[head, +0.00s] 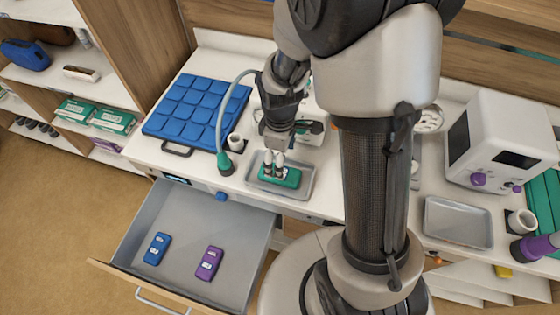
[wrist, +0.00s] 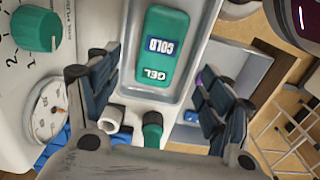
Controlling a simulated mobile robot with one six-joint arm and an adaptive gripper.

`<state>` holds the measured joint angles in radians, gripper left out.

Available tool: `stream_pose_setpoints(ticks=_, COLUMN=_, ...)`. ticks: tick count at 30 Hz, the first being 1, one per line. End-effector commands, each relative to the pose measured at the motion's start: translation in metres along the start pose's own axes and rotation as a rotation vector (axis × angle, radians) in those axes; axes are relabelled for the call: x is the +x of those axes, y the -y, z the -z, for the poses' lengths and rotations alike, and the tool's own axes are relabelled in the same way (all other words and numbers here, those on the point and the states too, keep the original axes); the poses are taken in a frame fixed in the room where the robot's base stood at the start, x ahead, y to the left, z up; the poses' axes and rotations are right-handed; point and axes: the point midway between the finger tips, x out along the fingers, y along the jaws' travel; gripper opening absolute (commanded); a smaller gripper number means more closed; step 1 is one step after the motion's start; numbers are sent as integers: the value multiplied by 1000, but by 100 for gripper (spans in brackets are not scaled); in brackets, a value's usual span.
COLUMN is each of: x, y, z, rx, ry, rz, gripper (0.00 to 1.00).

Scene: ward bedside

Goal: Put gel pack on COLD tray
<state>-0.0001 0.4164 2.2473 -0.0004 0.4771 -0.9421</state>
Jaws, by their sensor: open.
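A green gel pack (head: 282,178) with a dark label lies in a grey metal tray (head: 304,188) on the counter. The wrist view shows the pack (wrist: 165,35) reading COLD and GEL, inside the rim of that tray (wrist: 207,40). No lettering on the tray itself can be made out. My gripper (head: 274,166) is over the pack in the head view. In the wrist view my gripper (wrist: 160,62) has its dark fingers spread wide, with nothing clasped between them. Whether the fingertips touch the pack is unclear.
An open drawer (head: 180,209) below holds a blue pack (head: 157,249) and a purple pack (head: 209,263). A second tray (head: 459,222) stands empty at right, near a white monitor (head: 505,140). A blue pad (head: 197,107) and green-tipped hose (head: 225,163) lie left of the gripper.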

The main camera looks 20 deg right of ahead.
Motion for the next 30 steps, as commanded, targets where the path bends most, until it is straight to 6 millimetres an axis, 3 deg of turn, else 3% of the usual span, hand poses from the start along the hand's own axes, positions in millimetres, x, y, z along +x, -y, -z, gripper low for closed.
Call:
stream_pose_setpoints(ticks=1, x=-16, y=-1, z=1, rx=0, ry=-3, rz=-4, gripper=73)
stream_pose_setpoints(ticks=6, x=-49, y=-1, z=1, rx=0, ry=-2, rz=-3, gripper=73)
stream_pose_setpoints(ticks=14, x=-74, y=0, z=0, rx=8, ry=-3, rz=-4, gripper=73)
stream_pose_setpoints(ticks=17, x=-93, y=3, z=-2, rx=56, ry=-19, rz=-25, gripper=73)
stream_pose_setpoints(ticks=24, x=-176, y=36, z=-27, rx=362, ry=-125, rz=-120, gripper=73)
stream_pose_setpoints(ticks=30, x=-227, y=78, z=-58, rx=651, ry=-244, rz=-174, gripper=73)
